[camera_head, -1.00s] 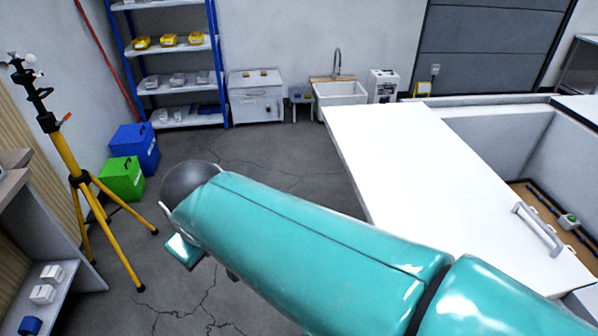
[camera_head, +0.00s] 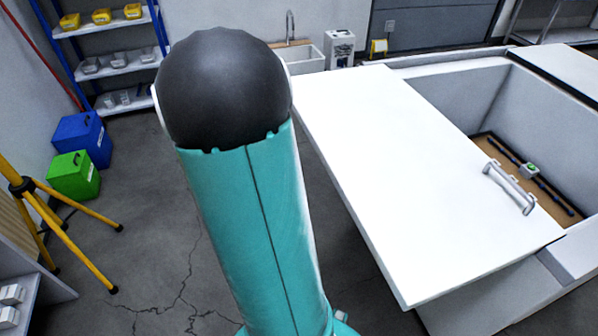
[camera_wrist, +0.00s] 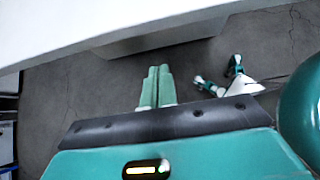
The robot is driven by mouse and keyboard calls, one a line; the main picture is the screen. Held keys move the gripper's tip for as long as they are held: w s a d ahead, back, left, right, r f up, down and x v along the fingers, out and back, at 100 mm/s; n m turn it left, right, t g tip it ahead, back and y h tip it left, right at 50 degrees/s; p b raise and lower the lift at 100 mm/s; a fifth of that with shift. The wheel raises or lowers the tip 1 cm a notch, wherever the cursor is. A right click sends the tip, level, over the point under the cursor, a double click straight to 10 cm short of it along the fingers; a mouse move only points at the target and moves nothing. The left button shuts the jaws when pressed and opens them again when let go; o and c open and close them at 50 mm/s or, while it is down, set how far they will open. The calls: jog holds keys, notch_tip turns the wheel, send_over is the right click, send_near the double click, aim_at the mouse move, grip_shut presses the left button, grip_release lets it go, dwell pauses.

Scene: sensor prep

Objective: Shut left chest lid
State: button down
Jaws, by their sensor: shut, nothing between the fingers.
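The left chest lid (camera_head: 400,170) is a flat white panel. It reaches out past the left side of the white chest (camera_head: 455,90) and leaves part of the inside uncovered. A pale grey handle (camera_head: 510,188) stands on the lid near its right edge. My gripper (camera_wrist: 157,72) shows in the wrist view with its two pale green fingers together and nothing between them. The lid's white edge (camera_wrist: 110,30) crosses the top of that view, beyond the fingertips and apart from them in the picture. My arm hides the gripper in the head view.
Inside the chest lies a brown board with a small green device (camera_head: 529,169). A yellow tripod (camera_head: 65,235), a green box (camera_head: 73,176) and a blue box (camera_head: 82,138) stand at the left. Shelves (camera_head: 120,62) and a sink (camera_head: 300,60) are behind.

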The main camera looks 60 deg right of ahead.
aim_at(335, 184)
jog(key=x, duration=0.3)
jog(key=s+r+x, duration=0.1)
jog(key=x, duration=0.3)
jog(key=d+r+x, duration=0.1)
jog(key=x, duration=0.3)
jog(key=shift+s+d+f, duration=0.2)
jog(key=shift+s, duration=0.15)
